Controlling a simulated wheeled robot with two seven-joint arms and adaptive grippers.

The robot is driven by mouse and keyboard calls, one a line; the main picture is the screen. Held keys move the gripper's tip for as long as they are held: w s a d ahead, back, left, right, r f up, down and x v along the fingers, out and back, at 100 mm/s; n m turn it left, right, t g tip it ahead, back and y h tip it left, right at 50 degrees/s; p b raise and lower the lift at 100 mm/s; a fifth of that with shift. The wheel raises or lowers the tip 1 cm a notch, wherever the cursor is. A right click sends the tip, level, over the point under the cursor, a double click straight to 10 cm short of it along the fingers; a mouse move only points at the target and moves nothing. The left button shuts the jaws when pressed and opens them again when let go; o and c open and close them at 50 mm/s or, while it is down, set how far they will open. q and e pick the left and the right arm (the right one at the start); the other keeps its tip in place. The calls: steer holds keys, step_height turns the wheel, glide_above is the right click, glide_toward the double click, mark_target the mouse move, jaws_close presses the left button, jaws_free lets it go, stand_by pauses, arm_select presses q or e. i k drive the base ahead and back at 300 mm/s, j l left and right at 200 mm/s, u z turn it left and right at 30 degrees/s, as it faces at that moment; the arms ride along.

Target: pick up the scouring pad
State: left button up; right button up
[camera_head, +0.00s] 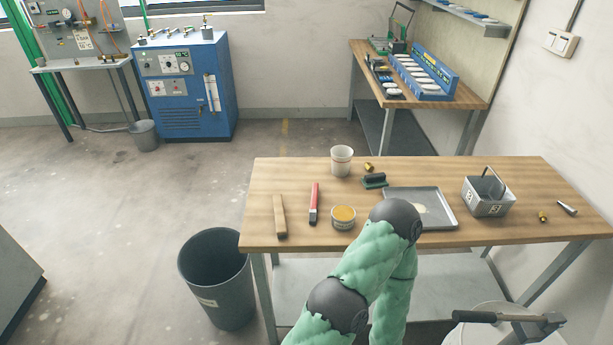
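A dark green and black block (375,181), which looks like the scouring pad, lies on the wooden table (470,165) toward the back, just above the grey tray's left corner. It is too small to make out its texture. One of my arms, in a green padded cover, rises from the bottom middle and bends over the table's front edge, with its dark elbow joint overlapping the tray's left part. Neither of my grippers shows in the head view.
A white cup (342,161) and a small brass piece (369,167) stand near the block. A grey tray (447,213), metal box (487,200), yellow tin (343,217), red-handled tool (314,203) and wooden piece (279,215) are also on the table. A dark bin (218,285) stands left.

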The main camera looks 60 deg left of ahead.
mark_target(378, 179)
steer(key=u, duration=2.1)
